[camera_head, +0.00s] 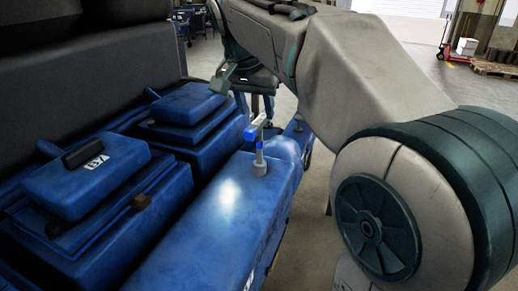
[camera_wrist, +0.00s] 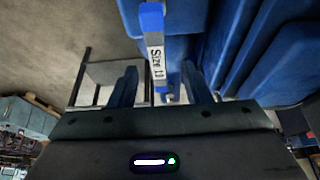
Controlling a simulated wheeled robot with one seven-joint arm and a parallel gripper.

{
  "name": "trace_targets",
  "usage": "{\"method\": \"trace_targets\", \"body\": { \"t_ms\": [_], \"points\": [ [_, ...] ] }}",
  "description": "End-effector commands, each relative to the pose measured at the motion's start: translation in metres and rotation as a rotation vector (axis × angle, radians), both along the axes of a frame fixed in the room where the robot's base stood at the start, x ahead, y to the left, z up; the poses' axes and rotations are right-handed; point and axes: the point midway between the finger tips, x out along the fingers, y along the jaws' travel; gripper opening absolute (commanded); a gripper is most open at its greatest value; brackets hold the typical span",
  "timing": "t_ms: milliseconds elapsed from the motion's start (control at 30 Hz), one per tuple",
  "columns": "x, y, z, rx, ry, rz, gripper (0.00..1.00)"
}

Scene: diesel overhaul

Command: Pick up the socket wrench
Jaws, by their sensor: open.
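The socket wrench (camera_head: 257,124) stands on the blue engine cover, with its socket end down on a grey fitting and its handle raised. In the wrist view the wrench (camera_wrist: 156,58) has blue bands and a white label reading "Size 11". My gripper (camera_wrist: 159,70) is open, its two dark fingers apart on either side of the handle's line in that view. Nothing is held. The wrench's lower end is partly hidden in the wrist view.
Blue engine covers (camera_head: 95,180) with raised lids lie left of the wrench. A dark wall-like panel (camera_head: 90,70) rises behind them. The wrist view shows a grey table-like frame (camera_wrist: 105,75). Open floor (camera_head: 410,85) lies right of the engine, with a pallet (camera_head: 494,69) far off.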

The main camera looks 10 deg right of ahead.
Motion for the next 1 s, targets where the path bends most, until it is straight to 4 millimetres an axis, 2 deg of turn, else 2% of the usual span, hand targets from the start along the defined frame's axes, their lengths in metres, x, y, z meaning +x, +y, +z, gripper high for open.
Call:
{"method": "trace_targets", "body": {
  "t_ms": [267,533,833,867,1000],
  "points": [
    [0.006,-0.006,-0.019,0.000,0.001,-0.002,0.44],
    [0.017,-0.015,-0.054,-0.001,0.001,-0.003,0.44],
    [0.019,-0.017,-0.059,0.000,-0.001,-0.002,0.44],
    [0.019,-0.017,-0.059,0.000,-0.001,-0.002,0.38],
    [0.019,-0.017,-0.059,0.000,-0.001,-0.002,0.00]
  ]
}}
